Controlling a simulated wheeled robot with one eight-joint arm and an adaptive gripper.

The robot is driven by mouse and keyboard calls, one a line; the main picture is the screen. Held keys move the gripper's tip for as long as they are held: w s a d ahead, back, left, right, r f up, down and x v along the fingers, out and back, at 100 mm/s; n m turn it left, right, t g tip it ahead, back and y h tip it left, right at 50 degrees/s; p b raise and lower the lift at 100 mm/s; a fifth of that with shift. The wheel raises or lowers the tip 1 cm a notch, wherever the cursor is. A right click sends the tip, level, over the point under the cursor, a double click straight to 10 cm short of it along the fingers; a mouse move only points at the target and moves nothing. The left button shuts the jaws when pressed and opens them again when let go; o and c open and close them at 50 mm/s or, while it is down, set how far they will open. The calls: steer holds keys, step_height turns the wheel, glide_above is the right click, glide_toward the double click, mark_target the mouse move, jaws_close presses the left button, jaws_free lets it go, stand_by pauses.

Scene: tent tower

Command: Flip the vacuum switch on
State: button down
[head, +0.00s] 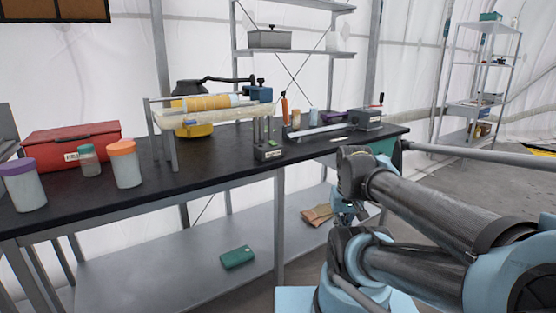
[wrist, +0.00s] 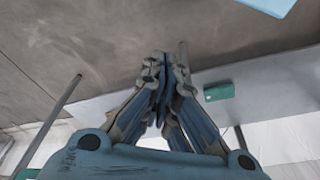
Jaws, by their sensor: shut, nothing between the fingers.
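A small dark grey box with upright levers and a white label (head: 268,150) stands at the front edge of the black bench. A grey box with a red-knobbed lever (head: 369,118) stands farther right on the bench. The labels are too small to read, so I cannot tell which one is the vacuum switch. My gripper (wrist: 163,62) is shut and empty in the wrist view, with its fingers pressed together. It is away from both boxes, and the wrist view shows the floor and the lower shelf instead of the bench top.
The bench (head: 215,185) also bears a red case (head: 70,145), lidded jars (head: 124,165) and a roller rig (head: 208,103). A green box (head: 237,258) lies on the lower shelf and shows in the wrist view (wrist: 219,92). A shelving rack (head: 478,80) stands at right.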

step_height(320, 180, up, 34)
steer(key=m+y, duration=0.1)
steer(key=m, duration=1)
glide_above(272, 143)
steer(key=d, duration=0.2)
steer(key=shift+s+d+r, duration=0.1)
steer(key=shift+s+d, duration=0.1)
steer(key=shift+s, duration=0.1)
steer(key=x, duration=1.4)
steer(key=shift+s+a, duration=0.1)
steer(key=shift+s, duration=0.2)
